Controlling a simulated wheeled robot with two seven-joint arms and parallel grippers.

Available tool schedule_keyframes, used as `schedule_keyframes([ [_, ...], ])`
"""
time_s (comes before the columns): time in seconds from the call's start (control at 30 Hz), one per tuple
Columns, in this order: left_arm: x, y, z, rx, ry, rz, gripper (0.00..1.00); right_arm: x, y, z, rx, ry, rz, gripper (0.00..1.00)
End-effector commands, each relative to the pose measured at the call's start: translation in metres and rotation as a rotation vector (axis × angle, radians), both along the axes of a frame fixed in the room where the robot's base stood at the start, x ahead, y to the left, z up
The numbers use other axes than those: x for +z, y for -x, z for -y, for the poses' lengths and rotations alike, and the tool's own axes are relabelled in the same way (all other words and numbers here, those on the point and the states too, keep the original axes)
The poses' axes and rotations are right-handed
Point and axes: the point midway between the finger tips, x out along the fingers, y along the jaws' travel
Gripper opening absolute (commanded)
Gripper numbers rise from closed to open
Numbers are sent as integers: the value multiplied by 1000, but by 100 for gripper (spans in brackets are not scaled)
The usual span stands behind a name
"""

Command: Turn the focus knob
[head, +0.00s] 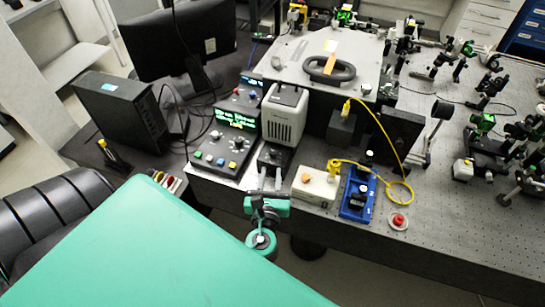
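My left gripper (271,172) reaches up from below at the bench's front edge. Its two pale fingers stand apart with a gap between them, and I see nothing held. The fingertips are at the front of a small black box (273,155), which has a small round knob-like part on top. I cannot tell whether they touch it. No label marks the focus knob, so I cannot be sure that this part is it. My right gripper is not in view.
A control box (220,150) with lit screen and coloured buttons stands left of the gripper. A cream box (316,184), a blue tray (357,195) and a red button (398,220) are to the right. A grey-white instrument (285,115) stands behind.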

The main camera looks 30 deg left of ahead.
Motion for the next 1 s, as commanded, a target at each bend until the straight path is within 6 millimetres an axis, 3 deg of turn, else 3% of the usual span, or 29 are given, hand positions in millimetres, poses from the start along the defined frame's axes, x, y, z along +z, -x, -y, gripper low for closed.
schedule_keyframes([
  [0.1, -3, 20, 11, 0, 2, -1, 27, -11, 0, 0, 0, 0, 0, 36],
  [0.3, -1, 39, 22, 0, 0, 0, 27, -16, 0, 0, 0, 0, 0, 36],
  [1.0, 0, 43, 21, 8, 24, 4, 27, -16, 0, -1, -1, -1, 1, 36],
])
